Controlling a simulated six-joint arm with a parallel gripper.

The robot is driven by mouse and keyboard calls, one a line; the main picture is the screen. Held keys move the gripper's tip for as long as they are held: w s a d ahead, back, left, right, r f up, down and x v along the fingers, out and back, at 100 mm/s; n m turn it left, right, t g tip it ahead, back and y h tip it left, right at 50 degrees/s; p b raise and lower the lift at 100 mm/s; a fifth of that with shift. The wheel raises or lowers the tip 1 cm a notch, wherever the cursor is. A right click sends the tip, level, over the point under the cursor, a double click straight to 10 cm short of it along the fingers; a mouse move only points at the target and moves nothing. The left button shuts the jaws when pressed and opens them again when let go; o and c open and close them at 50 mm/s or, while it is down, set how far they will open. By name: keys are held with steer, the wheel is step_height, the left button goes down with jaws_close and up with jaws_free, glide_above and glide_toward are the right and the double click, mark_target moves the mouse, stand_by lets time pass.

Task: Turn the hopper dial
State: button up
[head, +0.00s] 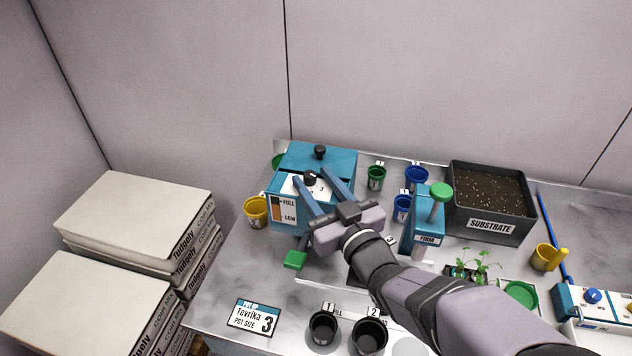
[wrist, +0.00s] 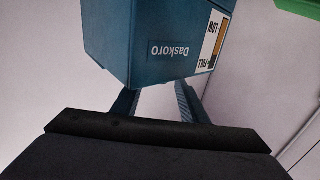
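The hopper is a blue box (head: 333,160) at the back left of the bench, with a black knob on its lid. Its dial, a black knob (head: 310,177), sits on a white plate on the front part. My gripper (head: 313,174) is open, with one blue finger on each side of the dial in the head view; I cannot tell if they touch it. The wrist view shows the hopper upside down, with a "Daskoro" side (wrist: 165,50). There my gripper's fingers (wrist: 156,92) are apart, and their tips and the dial are hidden behind the hopper's edge.
A blue "FIRM" press (head: 425,225) with a green knob stands right of my gripper. A green lever end (head: 295,260) is below the hopper. A yellow cup (head: 256,211) stands to its left. Black pots (head: 323,327) are in front. A substrate tray (head: 488,228) is at back right.

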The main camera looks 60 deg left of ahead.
steer(key=shift+d, duration=0.1)
steer(key=d+b, duration=0.3)
steer(key=d, duration=0.4)
steer(key=shift+s, duration=0.3)
